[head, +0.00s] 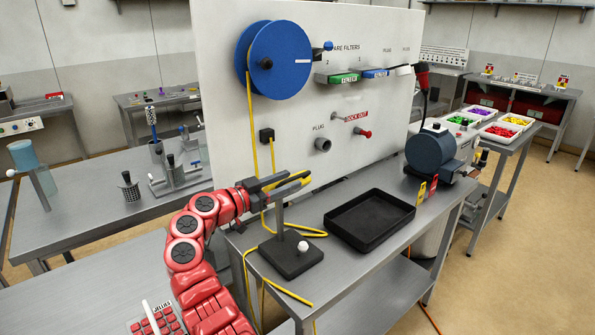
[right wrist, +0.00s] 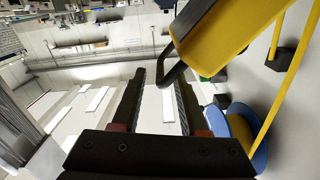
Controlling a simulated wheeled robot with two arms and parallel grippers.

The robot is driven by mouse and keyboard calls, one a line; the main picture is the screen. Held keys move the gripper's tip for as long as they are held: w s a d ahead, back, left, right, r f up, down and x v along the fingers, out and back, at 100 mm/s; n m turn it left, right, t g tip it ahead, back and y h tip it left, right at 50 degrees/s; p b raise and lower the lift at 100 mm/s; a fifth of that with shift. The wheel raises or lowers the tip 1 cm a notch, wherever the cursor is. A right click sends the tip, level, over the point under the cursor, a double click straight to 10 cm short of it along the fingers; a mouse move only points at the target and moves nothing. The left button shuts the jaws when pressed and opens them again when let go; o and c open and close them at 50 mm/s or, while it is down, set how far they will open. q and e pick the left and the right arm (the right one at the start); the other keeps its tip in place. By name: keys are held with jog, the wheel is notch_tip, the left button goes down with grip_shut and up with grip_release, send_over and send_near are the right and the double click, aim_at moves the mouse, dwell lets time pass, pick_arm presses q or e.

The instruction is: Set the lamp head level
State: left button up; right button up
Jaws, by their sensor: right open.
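The lamp stand has a black square base (head: 291,255) with a white knob and a thin upright post on the bench. At the top of the post is a yellow and dark part, which looks like the lamp head (head: 293,180); my gripper partly hides it. In the right wrist view a large yellow body (right wrist: 225,35) with a dark loop handle (right wrist: 172,68) is close by at the top right. My right gripper (head: 287,187) is open, beside the lamp head. In the wrist view the loop's end appears between its fingertips (right wrist: 161,82). The head's tilt cannot be told.
A white panel (head: 330,25) with a blue reel (head: 279,60) and yellow cord (head: 251,120) stands behind the lamp. A black tray (head: 370,222) lies right of it, then a blue-grey motor (head: 428,150). Loose yellow cord runs around the base.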

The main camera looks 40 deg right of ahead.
aim_at(309, 172)
jog(key=shift+w+d+p, duration=0.2)
jog(key=shift+d+p, duration=0.2)
jog(key=shift+d, duration=1.55)
grip_shut()
